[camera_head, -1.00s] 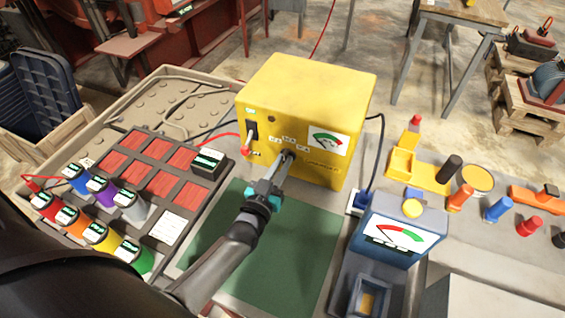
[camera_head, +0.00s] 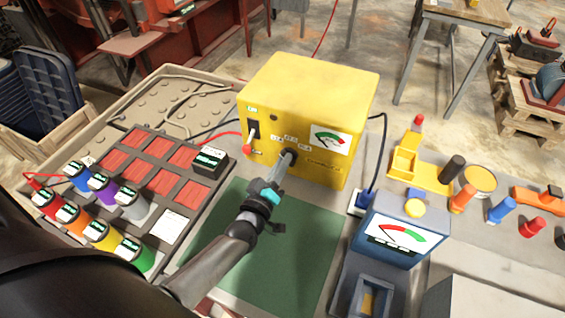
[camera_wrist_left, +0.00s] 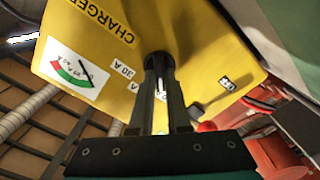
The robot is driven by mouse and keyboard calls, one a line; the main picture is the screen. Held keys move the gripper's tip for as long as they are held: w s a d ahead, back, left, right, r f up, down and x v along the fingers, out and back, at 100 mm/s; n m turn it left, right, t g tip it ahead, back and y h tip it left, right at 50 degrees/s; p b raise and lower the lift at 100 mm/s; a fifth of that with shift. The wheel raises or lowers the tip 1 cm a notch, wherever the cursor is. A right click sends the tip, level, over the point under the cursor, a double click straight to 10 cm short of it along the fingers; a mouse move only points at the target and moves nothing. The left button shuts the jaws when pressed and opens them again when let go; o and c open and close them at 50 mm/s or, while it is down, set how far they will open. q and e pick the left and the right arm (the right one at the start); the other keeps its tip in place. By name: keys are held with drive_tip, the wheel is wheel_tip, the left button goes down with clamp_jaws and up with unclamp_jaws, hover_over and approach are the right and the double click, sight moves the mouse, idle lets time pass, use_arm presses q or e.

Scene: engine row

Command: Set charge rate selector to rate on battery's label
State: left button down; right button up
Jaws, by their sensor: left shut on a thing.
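The yellow charger (camera_head: 312,85) stands at the back of the bench. Its front has a selector knob (camera_head: 291,154) below several small rate labels. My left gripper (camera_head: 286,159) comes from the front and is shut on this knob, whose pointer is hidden. In the left wrist view the dark fingers (camera_wrist_left: 159,68) close at the knob on the yellow charger face (camera_wrist_left: 195,35), beside a "30 A" label (camera_wrist_left: 123,71). A black battery (camera_head: 209,162) with a dark label sits left of the charger; its print is too small to read. My right gripper is not in view.
Several coloured cylinders (camera_head: 102,230) stand at the left. A blue meter (camera_head: 395,230) stands right of the bare green mat (camera_head: 300,245). More small parts lie farther right.

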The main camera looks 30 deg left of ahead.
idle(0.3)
use_arm(q)
drive_tip(key=c, duration=0.9)
unclamp_jaws()
drive_tip(key=s, duration=1)
drive_tip(key=s+d, duration=0.1)
drive_tip(key=s, duration=0.4)
drive_tip(key=shift+s, duration=0.15)
